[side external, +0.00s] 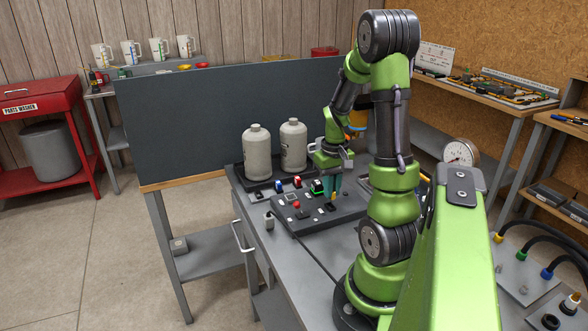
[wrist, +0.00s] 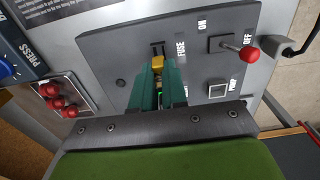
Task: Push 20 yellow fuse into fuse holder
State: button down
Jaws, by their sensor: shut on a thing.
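My gripper (wrist: 157,82) has teal fingers shut on a small yellow fuse (wrist: 157,62), whose yellow body shows at the fingertips. The fuse holder (wrist: 158,46) is a pair of dark slots on the dark grey panel (wrist: 130,38), next to the FUSE label. In the wrist view the fuse is just below these slots in the picture; I cannot tell whether it touches the panel. In the side view my gripper (side external: 333,186) points down over the right part of the panel (side external: 290,220), with a spot of yellow at its tips.
A red-knobbed lever (wrist: 248,53) by the ON and OFF labels and a square PUMP button (wrist: 217,90) lie to the right. Red knobs (wrist: 52,92) are on a plate to the left. Two grey bottles (side external: 257,152) stand behind the panel in the side view.

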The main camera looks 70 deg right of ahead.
jog(key=shift+f, duration=0.2)
jog(key=shift+f, duration=0.7)
jog(key=shift+f, duration=0.5)
dwell(1.0)
jog(key=c, duration=1.1)
grip_release()
